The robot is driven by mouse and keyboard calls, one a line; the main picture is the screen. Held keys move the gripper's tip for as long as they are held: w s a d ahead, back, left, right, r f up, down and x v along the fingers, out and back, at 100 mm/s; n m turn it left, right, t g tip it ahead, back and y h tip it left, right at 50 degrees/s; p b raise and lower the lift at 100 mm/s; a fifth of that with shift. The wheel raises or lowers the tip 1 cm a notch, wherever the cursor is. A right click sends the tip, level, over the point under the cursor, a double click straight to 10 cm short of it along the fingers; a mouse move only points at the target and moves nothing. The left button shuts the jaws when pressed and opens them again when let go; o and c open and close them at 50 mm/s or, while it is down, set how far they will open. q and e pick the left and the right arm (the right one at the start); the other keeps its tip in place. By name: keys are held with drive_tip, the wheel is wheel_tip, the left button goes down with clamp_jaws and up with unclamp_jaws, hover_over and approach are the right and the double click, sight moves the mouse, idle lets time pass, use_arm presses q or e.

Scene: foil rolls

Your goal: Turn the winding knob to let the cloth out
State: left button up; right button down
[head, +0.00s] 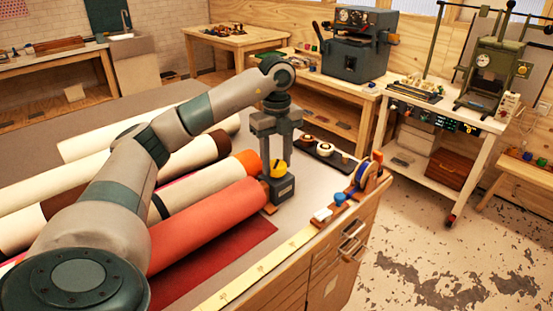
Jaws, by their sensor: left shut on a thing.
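The yellow winding knob (278,172) sits on a dark grey block (281,190) at the right end of a red roll (208,222). My left gripper (276,158) points straight down from above, its two fingers on either side of the knob, shut on it. The fingers hide part of the knob's sides. A dark red cloth (240,247) lies flat on the table in front of the red roll. My right gripper is not in view.
Several cream, brown and orange-ended rolls (190,161) lie behind the red one. A yellow measuring strip (255,272) runs along the table's front edge. A tape dispenser (366,174) stands at the right corner, near a dark tray (327,152) of small round items.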

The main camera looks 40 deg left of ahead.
use_arm(q)
drive_tip(key=n, duration=0.3)
drive_tip(key=n+p, duration=0.1)
drive_tip(key=n, duration=0.1)
drive_tip(key=shift+w+r+n, duration=0.1)
drive_tip(key=shift+r+n, duration=0.1)
drive_tip(key=shift+n, duration=0.2)
drive_tip(key=shift+n+p, duration=0.55)
drive_tip(key=shift+n, duration=2.35)
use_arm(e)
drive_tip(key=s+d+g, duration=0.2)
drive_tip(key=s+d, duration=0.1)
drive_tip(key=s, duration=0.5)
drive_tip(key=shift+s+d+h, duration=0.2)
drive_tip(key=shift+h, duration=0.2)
use_arm(q)
drive_tip(key=o, duration=1.1)
drive_tip(key=shift+f, duration=0.1)
drive_tip(key=shift+c, duration=0.2)
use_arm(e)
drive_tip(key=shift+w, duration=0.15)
